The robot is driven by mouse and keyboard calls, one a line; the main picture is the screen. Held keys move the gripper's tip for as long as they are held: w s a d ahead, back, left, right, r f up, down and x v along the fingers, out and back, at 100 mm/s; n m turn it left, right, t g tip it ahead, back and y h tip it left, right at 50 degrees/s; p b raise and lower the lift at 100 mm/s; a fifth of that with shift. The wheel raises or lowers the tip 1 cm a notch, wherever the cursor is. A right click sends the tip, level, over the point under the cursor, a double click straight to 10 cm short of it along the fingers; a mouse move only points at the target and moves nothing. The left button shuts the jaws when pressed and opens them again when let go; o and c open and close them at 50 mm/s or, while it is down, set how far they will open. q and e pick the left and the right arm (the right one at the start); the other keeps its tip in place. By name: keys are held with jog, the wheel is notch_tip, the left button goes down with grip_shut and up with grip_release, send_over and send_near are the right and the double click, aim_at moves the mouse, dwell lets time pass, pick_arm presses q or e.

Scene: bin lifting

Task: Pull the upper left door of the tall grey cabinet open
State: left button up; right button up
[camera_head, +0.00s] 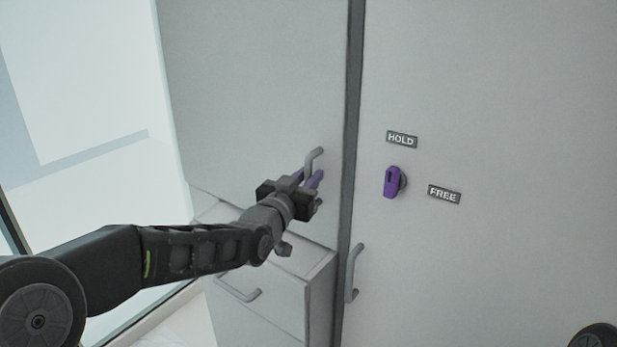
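The upper left door (250,85) of the tall grey cabinet is a plain panel, and I see no clear gap along its right edge. Its grey bar handle (317,157) stands near the lower right corner. My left gripper (309,177) is at this handle, its two purple fingers on either side of the handle's lower part. A small space shows between the fingers, but whether they press on the bar is not clear. The gripper body hides the door behind it. My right gripper is out of view.
Below the door, a grey drawer-like unit (310,310) sticks out, with a bar handle (238,292). The right panel (500,90) carries a purple knob (392,182), HOLD (401,139) and FREE (444,194) labels, and a vertical handle (352,273).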

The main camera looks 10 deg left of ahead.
pick_arm(q)
grip_shut()
dwell(1.0)
